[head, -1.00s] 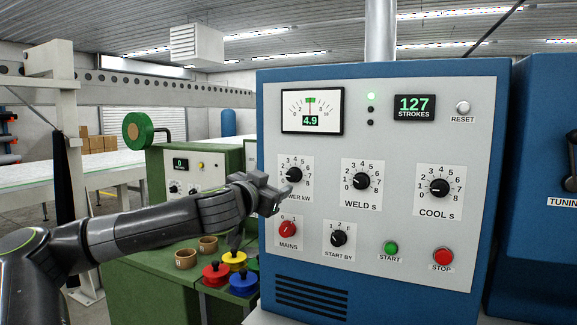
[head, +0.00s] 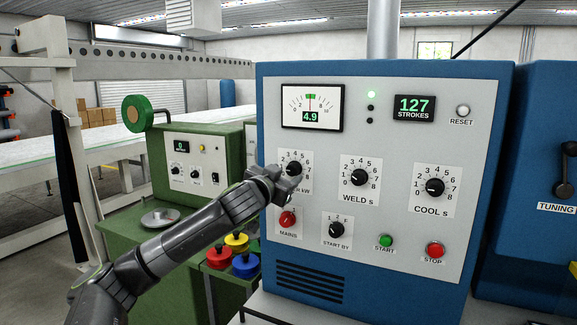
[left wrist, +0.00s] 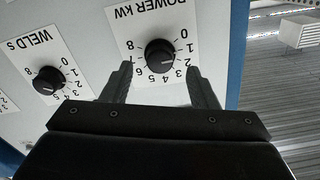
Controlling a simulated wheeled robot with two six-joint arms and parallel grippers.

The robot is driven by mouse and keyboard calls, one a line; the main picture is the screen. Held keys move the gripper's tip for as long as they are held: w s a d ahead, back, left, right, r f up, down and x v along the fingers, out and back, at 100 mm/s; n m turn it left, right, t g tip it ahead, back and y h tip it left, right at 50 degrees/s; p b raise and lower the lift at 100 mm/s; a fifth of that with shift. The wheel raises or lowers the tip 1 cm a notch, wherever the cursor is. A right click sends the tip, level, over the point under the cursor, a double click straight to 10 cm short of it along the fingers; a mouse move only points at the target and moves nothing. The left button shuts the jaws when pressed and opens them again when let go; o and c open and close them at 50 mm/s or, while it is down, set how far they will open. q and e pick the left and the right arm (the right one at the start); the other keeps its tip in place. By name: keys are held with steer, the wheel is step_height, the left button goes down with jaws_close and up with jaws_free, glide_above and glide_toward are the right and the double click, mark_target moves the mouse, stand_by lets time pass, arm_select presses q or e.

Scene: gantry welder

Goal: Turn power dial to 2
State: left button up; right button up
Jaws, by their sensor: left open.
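The power dial is a round black knob (head: 294,168) on a white scale plate at the upper left of the blue welder's panel. In the left wrist view the knob (left wrist: 160,55) appears upside down, with its numbers and "POWER kW" label. I cannot tell exactly where its pointer points. My left gripper (head: 288,184) is in front of the plate's lower part in the head view and hides part of the label. In the left wrist view its open fingers (left wrist: 158,82) are spread, one toward each side of the knob, with nothing held. My right gripper is not in view.
The weld dial (head: 358,177), cool dial (head: 435,187), red mains knob (head: 288,219) and start-by knob (head: 336,229) are close by. The meter (head: 312,108) reads 4.9.

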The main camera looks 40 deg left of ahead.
mark_target(293, 169)
arm_select(q)
steer(key=shift+p+x, duration=0.5)
steer(key=shift+x, duration=0.95)
steer(key=c, duration=1)
